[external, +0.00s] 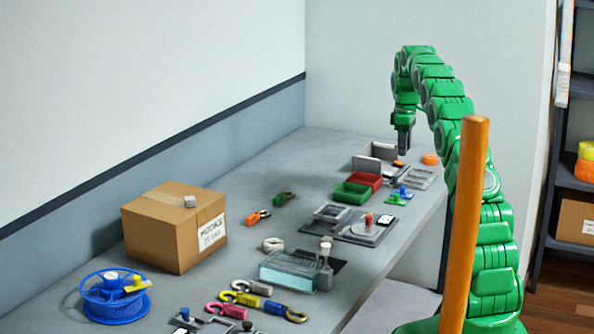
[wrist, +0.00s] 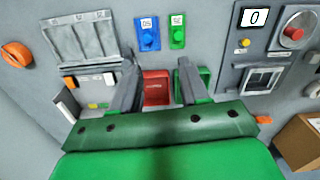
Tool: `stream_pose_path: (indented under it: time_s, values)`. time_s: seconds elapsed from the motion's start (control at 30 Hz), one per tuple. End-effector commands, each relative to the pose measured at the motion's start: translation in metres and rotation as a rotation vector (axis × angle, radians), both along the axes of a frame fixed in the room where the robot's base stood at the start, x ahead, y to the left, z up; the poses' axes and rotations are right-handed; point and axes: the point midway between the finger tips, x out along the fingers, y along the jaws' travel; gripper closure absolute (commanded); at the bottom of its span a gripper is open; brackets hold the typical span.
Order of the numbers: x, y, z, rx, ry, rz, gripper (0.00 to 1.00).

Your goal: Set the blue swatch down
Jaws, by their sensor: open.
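My gripper (wrist: 158,82) is open, with nothing seen between its fingers. In the external view my gripper (external: 403,150) hangs at the far end of the bench, by the grey open box (external: 372,158). That box also shows at the left in the wrist view, partly hidden by a finger, with small yellow and green pieces (wrist: 97,105) inside. A blue piece with a knob and numbered label (wrist: 149,38) stands beyond the fingers, and a blue piece (external: 404,191) shows on the bench.
A red tray (wrist: 156,88) and green tray (external: 351,192) stand beside the box. A slotted grey tray (wrist: 82,42), orange knob (wrist: 16,54) and green knobbed piece (wrist: 177,36) are nearby. A cardboard box (external: 172,232) stands farther left. Bare bench lies along the wall.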

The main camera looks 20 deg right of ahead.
Motion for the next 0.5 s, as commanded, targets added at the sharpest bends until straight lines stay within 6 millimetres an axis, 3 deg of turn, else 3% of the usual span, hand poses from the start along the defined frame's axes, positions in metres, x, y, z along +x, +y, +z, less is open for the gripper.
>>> stream_pose_path:
  time_s: [0.1,0.5]
  values:
    - [-0.019,0.012,0.02,0.0,0.005,-0.038,0.55]
    - [-0.09,0.047,0.066,0.0,0.03,-0.178,0.55]
